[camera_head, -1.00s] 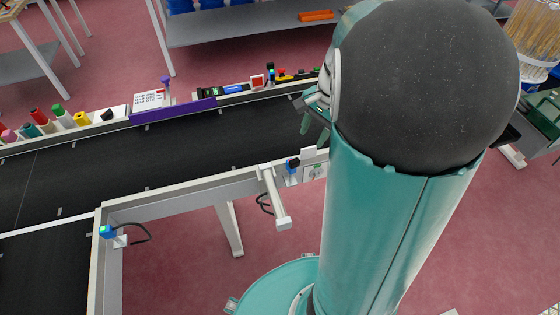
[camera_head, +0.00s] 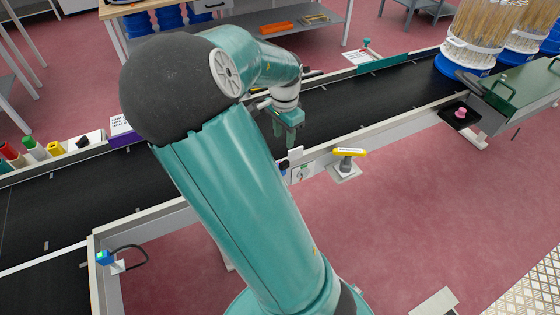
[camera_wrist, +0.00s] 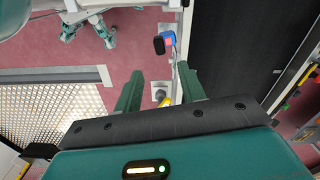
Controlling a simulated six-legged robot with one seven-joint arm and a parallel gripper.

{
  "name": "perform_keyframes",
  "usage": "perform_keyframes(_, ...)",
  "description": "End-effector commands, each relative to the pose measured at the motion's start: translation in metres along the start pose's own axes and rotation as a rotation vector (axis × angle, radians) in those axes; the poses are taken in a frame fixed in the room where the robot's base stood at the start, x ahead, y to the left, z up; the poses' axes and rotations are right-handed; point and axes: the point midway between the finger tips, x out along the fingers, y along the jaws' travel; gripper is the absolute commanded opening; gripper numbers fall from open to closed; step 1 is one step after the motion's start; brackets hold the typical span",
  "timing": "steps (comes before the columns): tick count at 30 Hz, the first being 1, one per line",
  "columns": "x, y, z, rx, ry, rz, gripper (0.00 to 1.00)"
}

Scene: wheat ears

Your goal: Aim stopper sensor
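Two small sensors sit on the conveyor's front rail. One is dark with a blue part (camera_head: 284,166), just below my gripper; the other is blue with a black cable (camera_head: 104,258) at the left corner. I cannot tell which is the stopper sensor. In the wrist view a blue sensor with a red face and black block (camera_wrist: 167,42) stands beyond the fingertips, apart from them. My gripper (camera_head: 287,140) is above the rail's edge, fingers down. In the wrist view its two green fingers (camera_wrist: 162,85) are spread with nothing held between them.
A yellow-topped handle (camera_head: 349,153) stands on a grey bracket at the rail, right of my gripper. The black belt (camera_head: 350,105) runs behind. A green-lidded box (camera_head: 520,95) and wheat containers (camera_head: 475,45) stand at the right. Red floor is open in front.

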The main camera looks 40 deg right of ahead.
Motion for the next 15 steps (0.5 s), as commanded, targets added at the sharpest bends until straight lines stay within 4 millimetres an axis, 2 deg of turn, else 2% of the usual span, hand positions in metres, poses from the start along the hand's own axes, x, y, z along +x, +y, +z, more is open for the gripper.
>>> perform_keyframes(9,0.065,0.002,-0.001,0.002,0.000,0.005,0.40)
perform_keyframes(15,0.098,0.000,0.001,-0.001,0.001,0.003,0.40)
